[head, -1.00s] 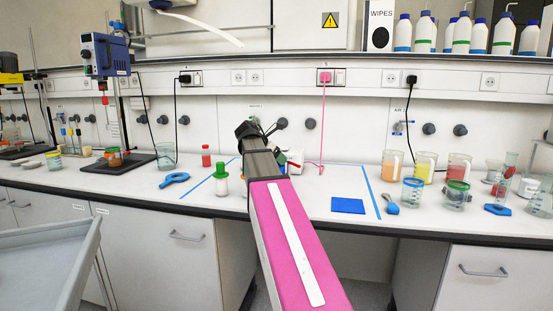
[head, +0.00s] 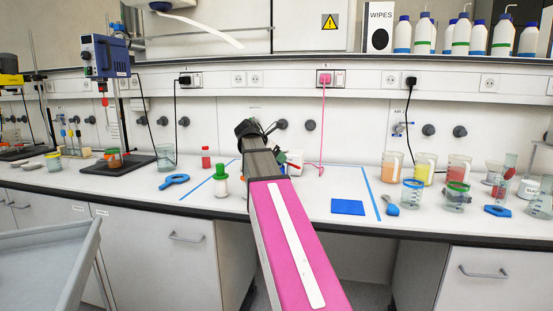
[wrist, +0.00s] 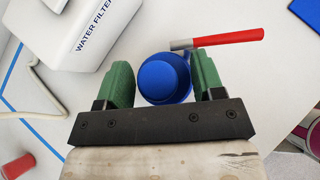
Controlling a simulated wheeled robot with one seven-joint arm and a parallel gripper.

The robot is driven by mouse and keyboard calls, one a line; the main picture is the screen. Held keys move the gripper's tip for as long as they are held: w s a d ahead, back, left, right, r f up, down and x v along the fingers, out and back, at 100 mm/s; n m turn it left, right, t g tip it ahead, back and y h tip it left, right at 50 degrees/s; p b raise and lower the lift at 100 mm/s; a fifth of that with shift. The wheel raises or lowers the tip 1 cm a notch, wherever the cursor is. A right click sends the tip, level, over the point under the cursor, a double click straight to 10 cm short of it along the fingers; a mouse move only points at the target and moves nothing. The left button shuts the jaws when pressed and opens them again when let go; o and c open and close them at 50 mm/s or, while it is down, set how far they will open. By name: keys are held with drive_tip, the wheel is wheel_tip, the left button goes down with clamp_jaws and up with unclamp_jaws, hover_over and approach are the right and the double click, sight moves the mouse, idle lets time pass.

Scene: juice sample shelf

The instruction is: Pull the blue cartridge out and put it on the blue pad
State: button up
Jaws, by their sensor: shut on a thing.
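In the wrist view my gripper (wrist: 163,82) has its two green fingers closed on either side of the blue cartridge (wrist: 163,78), which shows as a round blue cylinder seen end-on. A white housing marked "WATER FILTER" (wrist: 100,28) stands at the upper left, beside the cartridge in the picture. I cannot tell whether the cartridge's far end is still seated in anything. The blue pad (head: 348,206) lies flat and bare on the bench right of my arm in the head view; a blue corner shows at the wrist view's top right (wrist: 308,12). In the head view my arm hides the gripper and cartridge.
A red-handled lever or tool (wrist: 232,38) lies close behind the cartridge. A white-and-green bottle (head: 221,182) stands left of my arm. Blue tape (head: 372,192) marks the work area.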

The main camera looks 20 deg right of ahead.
drive_tip(key=shift+r, duration=0.3)
idle(0.4)
drive_tip(key=shift+r, duration=3.75)
